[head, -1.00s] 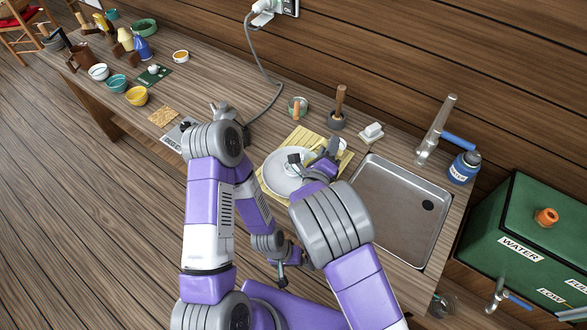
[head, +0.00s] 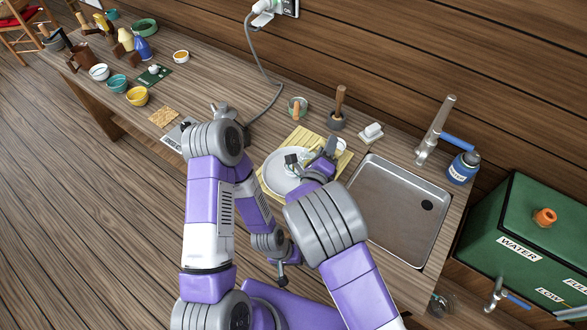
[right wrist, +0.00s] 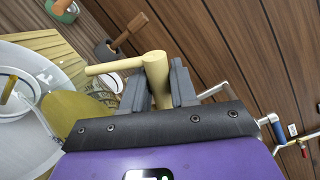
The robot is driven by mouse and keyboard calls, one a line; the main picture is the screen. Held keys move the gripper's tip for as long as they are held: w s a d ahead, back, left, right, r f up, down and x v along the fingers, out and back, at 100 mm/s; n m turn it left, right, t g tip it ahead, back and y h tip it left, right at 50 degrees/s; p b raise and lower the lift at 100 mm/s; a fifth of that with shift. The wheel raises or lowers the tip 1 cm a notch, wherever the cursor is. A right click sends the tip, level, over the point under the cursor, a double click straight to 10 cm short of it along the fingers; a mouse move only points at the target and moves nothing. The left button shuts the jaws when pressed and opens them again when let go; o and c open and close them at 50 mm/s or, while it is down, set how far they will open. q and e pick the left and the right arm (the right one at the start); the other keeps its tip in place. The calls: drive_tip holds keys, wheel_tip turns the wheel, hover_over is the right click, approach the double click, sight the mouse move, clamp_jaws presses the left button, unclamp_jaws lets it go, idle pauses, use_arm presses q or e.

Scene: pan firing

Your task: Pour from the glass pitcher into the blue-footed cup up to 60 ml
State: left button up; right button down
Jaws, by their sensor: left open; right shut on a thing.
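My right gripper (right wrist: 158,90) is shut on an upright cream handle (right wrist: 156,72), apparently the glass pitcher's. An olive, see-through shape (right wrist: 75,115) beside it looks like the pitcher's body with liquid. In the head view my right gripper (head: 318,160) is over the pale round dish (head: 283,178). A clear round vessel with a light rim (right wrist: 14,95) stands in the dish at the left of the right wrist view. Its foot is not visible, so I cannot tell if it is the blue-footed cup. My left gripper (head: 281,272) is open and low, in front of the counter.
A slatted wooden mat (head: 301,135) lies under the dish, left of the metal sink (head: 398,210). A pot with a wooden-handled tool (head: 338,115) and a white block (head: 371,131) stand behind. Bowls, including a yellow bowl (head: 137,96), are at the far left.

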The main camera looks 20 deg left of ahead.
drive_tip(key=shift+a+r, duration=0.1)
drive_tip(key=shift+r, duration=0.05)
idle(0.6)
drive_tip(key=shift+a+r+n+p, duration=0.1)
drive_tip(key=shift+a+n+p, duration=0.2)
drive_tip(key=shift+p, duration=0.15)
idle(1.0)
drive_tip(key=shift+a+r+p, duration=0.1)
drive_tip(key=shift+p, duration=0.25)
drive_tip(key=shift+a+r+n+p, duration=0.15)
drive_tip(key=shift+a+n+p, duration=0.1)
drive_tip(key=shift+n+p, duration=0.25)
idle(2.9)
idle(0.5)
